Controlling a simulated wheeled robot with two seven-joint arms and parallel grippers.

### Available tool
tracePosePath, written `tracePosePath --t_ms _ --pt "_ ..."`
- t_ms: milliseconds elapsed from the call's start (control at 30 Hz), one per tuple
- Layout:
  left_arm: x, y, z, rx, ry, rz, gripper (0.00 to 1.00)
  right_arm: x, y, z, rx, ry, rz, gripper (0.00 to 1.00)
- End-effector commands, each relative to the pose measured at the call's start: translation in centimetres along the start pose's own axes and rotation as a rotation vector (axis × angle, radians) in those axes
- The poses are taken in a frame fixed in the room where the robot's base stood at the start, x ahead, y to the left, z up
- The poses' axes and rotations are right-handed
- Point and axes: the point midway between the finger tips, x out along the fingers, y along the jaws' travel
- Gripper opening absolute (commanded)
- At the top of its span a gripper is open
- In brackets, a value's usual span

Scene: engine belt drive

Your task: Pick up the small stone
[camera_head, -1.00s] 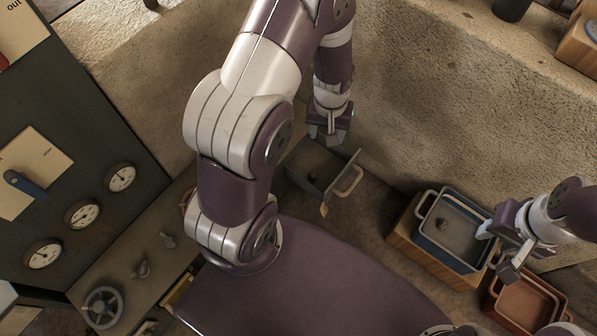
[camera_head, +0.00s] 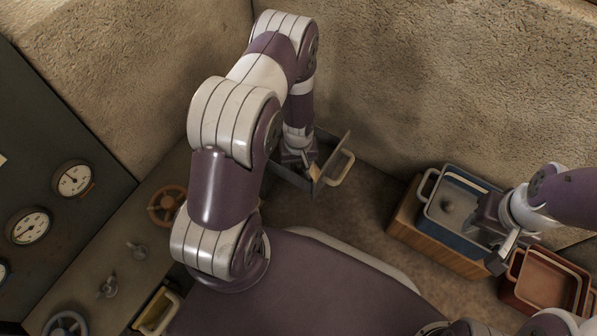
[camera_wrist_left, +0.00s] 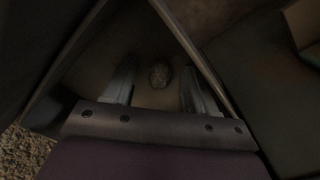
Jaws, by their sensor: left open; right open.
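A small rounded stone (camera_wrist_left: 159,75) lies on the floor of an open drawer in the left wrist view. My left gripper (camera_wrist_left: 160,88) is open, with a finger on each side of the stone and a gap to both. In the head view my left gripper (camera_head: 299,163) reaches down into the drawer (camera_head: 318,178), and its fingertips and this stone are hidden there. My right gripper (camera_head: 494,243) is open at the right, over the edge of a blue bin (camera_head: 455,247).
The drawer's cream handle (camera_head: 341,168) sticks out. A gauge panel (camera_head: 50,150) stands at the left; a rough wall (camera_head: 420,80) rises behind.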

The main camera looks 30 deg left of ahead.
Motion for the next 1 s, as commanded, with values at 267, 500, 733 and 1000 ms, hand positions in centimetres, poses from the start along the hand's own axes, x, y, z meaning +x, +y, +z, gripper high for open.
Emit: tracePosePath --t_ms 267,500,733,1000 --pt "-0.2 0.0 0.0 0.0 0.002 0.001 0.14 -0.3 0.0 -0.1 0.0 0.002 0.0 0.43" --pt "-0.2 0.0 0.0 0.0 0.001 0.001 0.0 -0.3 0.0 -0.1 0.0 0.001 0.0 0.43" --pt "-1.8 0.0 -0.1 0.0 0.002 0.001 0.0 -1.5 0.0 -0.2 0.0 0.001 0.0 0.43" --pt "-8.7 0.0 -0.1 0.0 0.003 0.001 0.0 -6.3 0.0 -0.8 0.0 0.002 0.0 0.43"
